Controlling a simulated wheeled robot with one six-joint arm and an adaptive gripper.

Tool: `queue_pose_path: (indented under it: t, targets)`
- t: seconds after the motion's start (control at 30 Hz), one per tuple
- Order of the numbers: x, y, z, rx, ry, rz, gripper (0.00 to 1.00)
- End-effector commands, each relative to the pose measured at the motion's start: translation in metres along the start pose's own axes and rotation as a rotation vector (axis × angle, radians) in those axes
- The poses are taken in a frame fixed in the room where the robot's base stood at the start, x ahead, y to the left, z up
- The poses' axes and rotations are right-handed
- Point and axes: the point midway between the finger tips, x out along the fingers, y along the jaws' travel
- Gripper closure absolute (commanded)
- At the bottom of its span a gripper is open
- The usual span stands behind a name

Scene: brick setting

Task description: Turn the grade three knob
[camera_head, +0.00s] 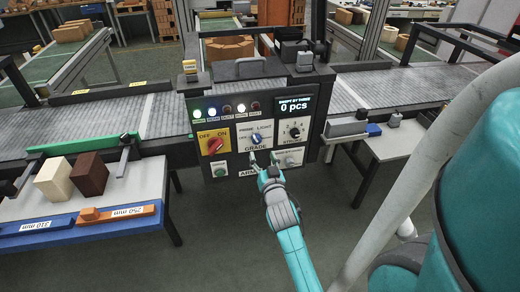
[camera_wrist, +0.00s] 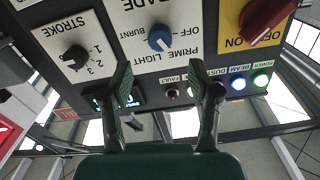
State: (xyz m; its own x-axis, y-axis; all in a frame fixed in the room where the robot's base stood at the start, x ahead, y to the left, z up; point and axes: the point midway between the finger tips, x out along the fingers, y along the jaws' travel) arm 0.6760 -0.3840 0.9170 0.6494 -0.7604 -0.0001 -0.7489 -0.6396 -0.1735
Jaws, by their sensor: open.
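The grade knob (camera_head: 256,139) is a small blue knob on the white GRADE plate, in the middle of the dark control panel (camera_head: 323,80). In the wrist view the grade knob (camera_wrist: 160,39) shows above the fingers, with OFF, BURNT, PRIME and LIGHT printed around it. Its exact pointer setting is hard to read. My gripper (camera_head: 264,158) is in front of the panel, just below the knob in the head view. In the wrist view my gripper (camera_wrist: 160,88) is open, its two fingers wide apart with nothing between them. The fingers look apart from the knob.
A black STROKE knob (camera_head: 294,132) sits right of the grade knob, and a red switch on yellow (camera_head: 214,145) left. A display (camera_head: 294,104) reads 0 pcs. Brown (camera_head: 88,174) and cream (camera_head: 54,179) blocks stand on the left table.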

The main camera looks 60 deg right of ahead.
Motion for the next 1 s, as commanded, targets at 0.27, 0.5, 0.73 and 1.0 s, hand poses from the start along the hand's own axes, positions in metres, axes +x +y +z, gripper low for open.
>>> queue_pose_path:
  t: [0.27, 0.5, 0.73, 1.0]
  targets:
    - [-0.032, 0.000, 0.000, 0.000, 0.000, -0.001, 0.39]
    - [-0.037, 0.000, 0.000, 0.000, 0.000, 0.000, 0.39]
    - [-0.037, 0.000, 0.000, 0.000, 0.000, 0.000, 0.39]
    - [-0.037, 0.000, 0.000, 0.000, 0.000, 0.000, 0.39]
